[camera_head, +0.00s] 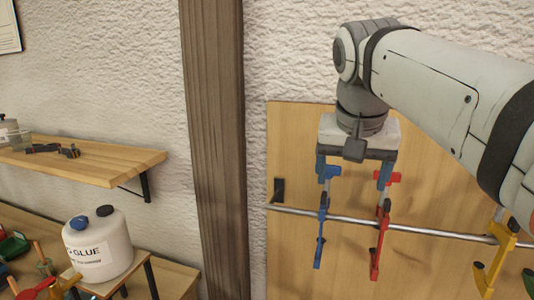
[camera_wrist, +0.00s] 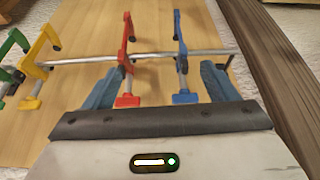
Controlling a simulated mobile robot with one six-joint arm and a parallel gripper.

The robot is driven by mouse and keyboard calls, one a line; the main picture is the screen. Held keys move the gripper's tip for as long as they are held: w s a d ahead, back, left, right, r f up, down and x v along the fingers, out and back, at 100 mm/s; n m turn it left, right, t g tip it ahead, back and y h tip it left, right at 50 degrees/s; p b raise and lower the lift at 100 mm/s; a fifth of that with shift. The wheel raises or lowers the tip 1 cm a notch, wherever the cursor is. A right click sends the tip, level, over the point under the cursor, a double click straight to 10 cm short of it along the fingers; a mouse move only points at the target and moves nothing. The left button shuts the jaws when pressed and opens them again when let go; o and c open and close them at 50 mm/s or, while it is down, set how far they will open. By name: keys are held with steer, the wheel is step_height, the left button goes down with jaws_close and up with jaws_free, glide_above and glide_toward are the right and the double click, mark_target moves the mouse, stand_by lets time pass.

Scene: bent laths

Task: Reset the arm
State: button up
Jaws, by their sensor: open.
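My gripper (camera_head: 353,174) is open and empty in the head view, pointing down in front of a wooden board (camera_head: 345,270). Its two blue-grey fingers are wide apart. It also shows in the wrist view (camera_wrist: 162,70). A blue clamp (camera_head: 321,232) and a red clamp (camera_head: 379,240) hang on a metal rail (camera_head: 347,218) just below the fingers. In the wrist view the red clamp (camera_wrist: 126,45) is near the left finger and the blue clamp (camera_wrist: 180,45) near the right one. I cannot tell whether the fingers touch them.
A yellow clamp (camera_head: 495,258) and a partly visible green clamp (camera_head: 529,281) hang farther right on the rail. A wooden post (camera_head: 213,130) stands left of the board. A shelf (camera_head: 100,163) and a glue bottle (camera_head: 100,247) are at the left.

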steer(key=s+f+n, duration=0.1)
steer(key=s+f, duration=0.2)
steer(key=f, duration=0.6)
steer(key=s+f+n, duration=0.1)
steer(key=s+f, duration=0.3)
steer(key=f, duration=0.4)
steer(key=s+d+f+n+g+y+b, duration=0.1)
steer(key=s+f, duration=0.2)
steer(key=f, duration=0.6)
steer(key=shift+s+f, duration=0.2)
steer(key=shift+f, duration=0.15)
